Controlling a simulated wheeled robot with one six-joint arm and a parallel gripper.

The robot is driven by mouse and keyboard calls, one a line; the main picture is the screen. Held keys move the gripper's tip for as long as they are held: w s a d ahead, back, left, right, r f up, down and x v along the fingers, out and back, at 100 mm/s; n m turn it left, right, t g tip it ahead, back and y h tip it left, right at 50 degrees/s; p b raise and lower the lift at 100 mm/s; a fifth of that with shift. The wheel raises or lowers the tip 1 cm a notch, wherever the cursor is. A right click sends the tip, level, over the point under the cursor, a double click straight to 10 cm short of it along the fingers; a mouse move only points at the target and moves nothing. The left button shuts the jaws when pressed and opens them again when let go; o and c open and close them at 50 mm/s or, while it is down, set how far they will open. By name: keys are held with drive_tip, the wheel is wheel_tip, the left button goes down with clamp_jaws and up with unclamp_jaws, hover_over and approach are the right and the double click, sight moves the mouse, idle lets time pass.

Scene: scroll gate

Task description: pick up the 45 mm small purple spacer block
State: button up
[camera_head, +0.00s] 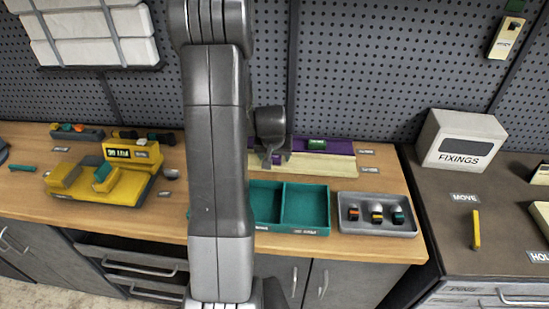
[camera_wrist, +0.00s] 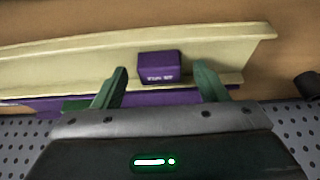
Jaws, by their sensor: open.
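The small purple block (camera_wrist: 159,66), with pale lettering on its near face, shows in the wrist view on or against a long cream strip (camera_wrist: 60,68). My gripper (camera_wrist: 161,72) is open, with one green finger on each side of the block and a visible gap on both sides. Nothing is held. In the head view my gripper (camera_head: 274,158) is over the back of the wooden bench, beside the cream strip (camera_head: 345,168) and a purple strip (camera_head: 338,146). I cannot make out the block there; my arm and gripper cover part of that area.
A green two-part tray (camera_head: 305,206) and a grey tray (camera_head: 376,228) with several small parts stand in front. A yellow fixture (camera_head: 122,188) is at left. The perforated wall (camera_head: 350,70) rises close behind. A FIXINGS box (camera_head: 460,140) stands on the right counter.

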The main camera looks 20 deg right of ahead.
drive_tip(key=shift+w+f, duration=0.1)
drive_tip(key=shift+f, duration=0.15)
drive_tip(key=c, duration=1.1)
